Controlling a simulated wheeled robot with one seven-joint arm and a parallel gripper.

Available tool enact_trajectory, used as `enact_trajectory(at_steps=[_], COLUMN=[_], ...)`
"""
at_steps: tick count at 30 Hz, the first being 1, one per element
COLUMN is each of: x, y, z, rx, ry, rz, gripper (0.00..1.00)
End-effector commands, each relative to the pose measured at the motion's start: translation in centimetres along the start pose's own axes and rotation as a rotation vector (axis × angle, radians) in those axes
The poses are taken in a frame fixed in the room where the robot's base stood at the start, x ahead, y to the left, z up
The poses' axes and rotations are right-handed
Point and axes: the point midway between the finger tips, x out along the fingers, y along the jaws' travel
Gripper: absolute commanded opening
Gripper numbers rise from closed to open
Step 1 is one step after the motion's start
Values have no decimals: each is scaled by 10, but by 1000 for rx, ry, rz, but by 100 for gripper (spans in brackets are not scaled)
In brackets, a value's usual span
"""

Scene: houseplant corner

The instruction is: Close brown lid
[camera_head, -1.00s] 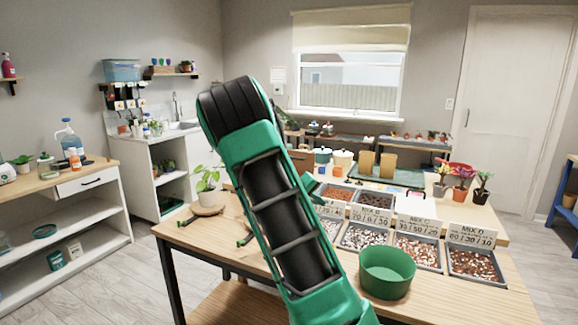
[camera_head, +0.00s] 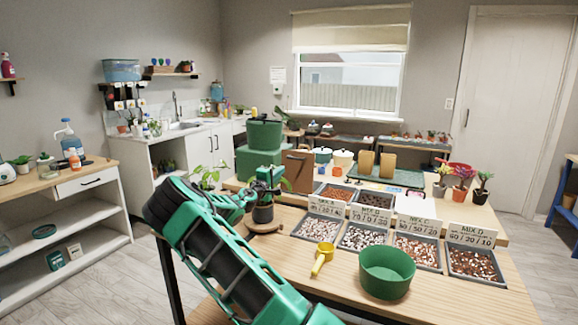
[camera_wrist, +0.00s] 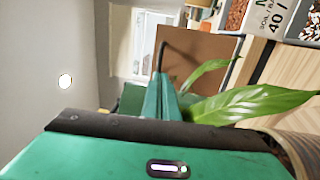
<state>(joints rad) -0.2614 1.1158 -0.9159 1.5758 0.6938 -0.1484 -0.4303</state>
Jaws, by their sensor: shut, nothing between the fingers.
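The brown lid (camera_head: 299,171) is a flat upright panel at the right side of a green box (camera_head: 258,160) on the table's far left part. In the wrist view the brown lid (camera_wrist: 200,52) fills the upper middle, with a dark bar-like handle along its left side. My gripper (camera_head: 268,176) is in front of the box, left of the lid. In the wrist view my gripper's green fingers (camera_wrist: 163,98) are together and empty, pointing toward the lid; contact with it cannot be told. The lid's lower edge is partly hidden by leaves.
A potted plant's leaves (camera_wrist: 245,104) lie close to my fingers. A yellow scoop (camera_head: 322,259), a green bowl (camera_head: 387,272) and mix trays (camera_head: 363,236) stand to the right. A green container (camera_head: 264,134) rises behind.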

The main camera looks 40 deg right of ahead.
Motion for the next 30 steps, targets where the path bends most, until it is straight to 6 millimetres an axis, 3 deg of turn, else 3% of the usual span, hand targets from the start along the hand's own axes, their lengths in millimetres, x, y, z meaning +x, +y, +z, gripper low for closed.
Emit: enact_trajectory(at_steps=[15, 21, 30], x=[93, 110, 114], y=[-1, 0, 0], z=[1, 1, 0], rx=[0, 1, 1], ry=[-1, -2, -1], rz=[0, -1, -1], gripper=[0, 0, 0])
